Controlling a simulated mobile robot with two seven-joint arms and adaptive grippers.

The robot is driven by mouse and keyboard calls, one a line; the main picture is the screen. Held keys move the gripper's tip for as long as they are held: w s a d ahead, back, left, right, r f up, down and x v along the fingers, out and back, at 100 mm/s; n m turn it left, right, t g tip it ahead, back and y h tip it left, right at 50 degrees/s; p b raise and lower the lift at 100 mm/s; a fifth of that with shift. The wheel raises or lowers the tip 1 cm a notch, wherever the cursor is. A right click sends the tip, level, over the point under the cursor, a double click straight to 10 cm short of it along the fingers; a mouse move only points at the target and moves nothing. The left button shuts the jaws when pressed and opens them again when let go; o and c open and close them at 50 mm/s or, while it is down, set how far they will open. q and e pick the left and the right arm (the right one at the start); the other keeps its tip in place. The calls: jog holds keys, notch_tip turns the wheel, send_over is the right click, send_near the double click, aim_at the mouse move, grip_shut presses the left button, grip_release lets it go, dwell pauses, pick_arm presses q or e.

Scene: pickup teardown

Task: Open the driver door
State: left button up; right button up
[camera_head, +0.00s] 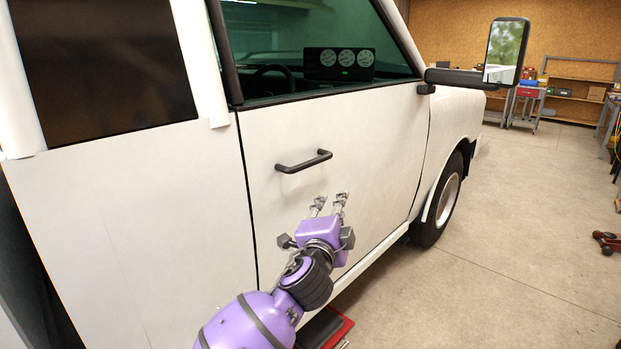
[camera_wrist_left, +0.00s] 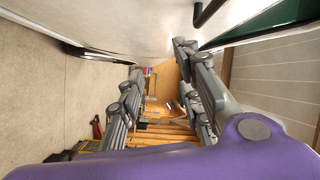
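The white driver door (camera_head: 350,130) fills the middle of the head view and looks closed, its seams narrow. Its dark bar handle (camera_head: 304,161) sits below the window, near the door's left edge. The handle also shows at the top of the left wrist view (camera_wrist_left: 209,12). My left gripper (camera_head: 331,198), on a purple arm, is just below and right of the handle in the head view. Its fingers are apart with nothing between them, as the left wrist view (camera_wrist_left: 160,72) shows. It is not around the handle; contact with the door cannot be told. My right gripper is not in view.
A black side mirror (camera_head: 505,52) juts out from the door's front. The front wheel (camera_head: 443,205) is at the right. A red item (camera_head: 338,332) lies low beneath my arm. Open concrete floor (camera_head: 520,230) lies right of the truck. A red cart (camera_head: 528,93) and shelves stand far back.

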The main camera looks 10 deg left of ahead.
aim_at(310, 166)
pick_arm(q)
jog(key=w+a+r+y, duration=0.1)
jog(key=a+r+y, duration=0.1)
jog(key=a+r+m+y, duration=0.1)
jog(key=a+r+y, duration=0.1)
jog(key=w+a+r+m+y, duration=0.1)
jog(key=a+r+y, duration=0.1)
jog(key=shift+w+a+r+t, duration=0.2)
jog(key=shift+w+a+t, duration=0.1)
jog(key=shift+a+t, duration=0.1)
jog(key=x, duration=0.7)
jog(key=shift+w+d+f, duration=0.1)
jog(key=shift+w+d, duration=0.05)
jog(key=shift+d, duration=0.05)
grip_shut()
